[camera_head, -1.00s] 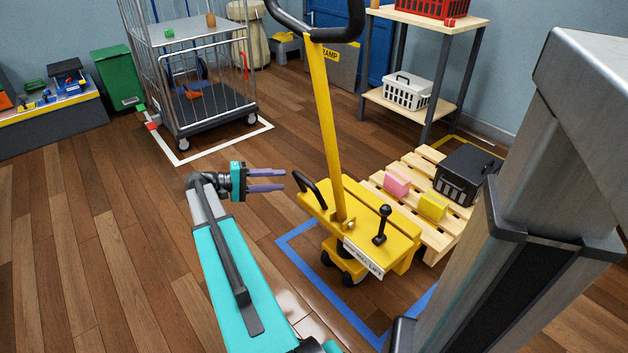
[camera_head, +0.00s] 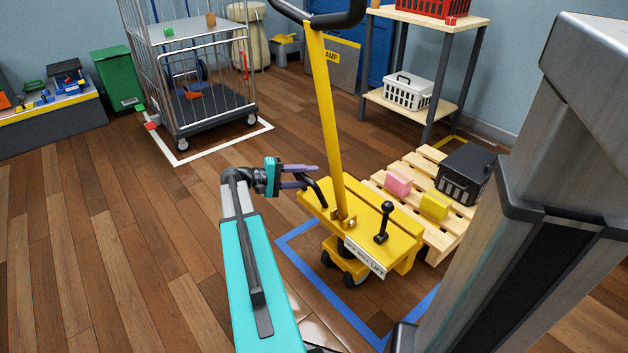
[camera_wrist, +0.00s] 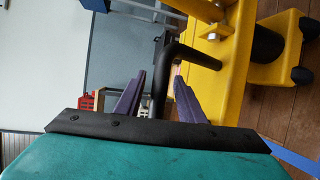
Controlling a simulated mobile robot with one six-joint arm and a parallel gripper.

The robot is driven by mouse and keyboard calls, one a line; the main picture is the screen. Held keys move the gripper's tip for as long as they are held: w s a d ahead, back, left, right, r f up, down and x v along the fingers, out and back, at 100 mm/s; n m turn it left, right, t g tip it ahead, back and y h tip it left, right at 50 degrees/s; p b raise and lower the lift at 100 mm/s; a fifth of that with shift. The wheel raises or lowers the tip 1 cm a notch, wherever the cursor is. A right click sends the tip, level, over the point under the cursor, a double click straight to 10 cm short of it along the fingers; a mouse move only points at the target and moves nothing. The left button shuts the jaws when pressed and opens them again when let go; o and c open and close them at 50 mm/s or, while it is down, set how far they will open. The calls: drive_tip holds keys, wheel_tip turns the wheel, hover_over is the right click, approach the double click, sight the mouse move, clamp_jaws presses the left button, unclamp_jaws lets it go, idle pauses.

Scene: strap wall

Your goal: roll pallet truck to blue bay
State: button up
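The yellow pallet truck (camera_head: 378,232) stands at the right of the head view, with a tall tiller, a black lever and a black loop handle (camera_head: 318,190) on its left side. Its wheels are over the blue-taped bay (camera_head: 350,317) on the floor. My gripper (camera_head: 316,177) is at the loop handle, with its purple fingers apart. In the wrist view the black handle (camera_wrist: 160,85) lies between the two fingers (camera_wrist: 153,92), with gaps visible on both sides. The truck also shows in the wrist view (camera_wrist: 240,60).
A wooden pallet (camera_head: 420,165) behind the truck carries a pink block, a yellow block and a black box. A wire cage trolley (camera_head: 190,80) stands in a white-taped square. A shelf (camera_head: 430,110) stands at the back right. The wooden floor at left is clear.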

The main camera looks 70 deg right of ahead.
drive_tip(key=shift+b+x, duration=0.3)
drive_tip(key=shift+x, duration=1)
clamp_jaws()
drive_tip(key=shift+a, duration=0.15)
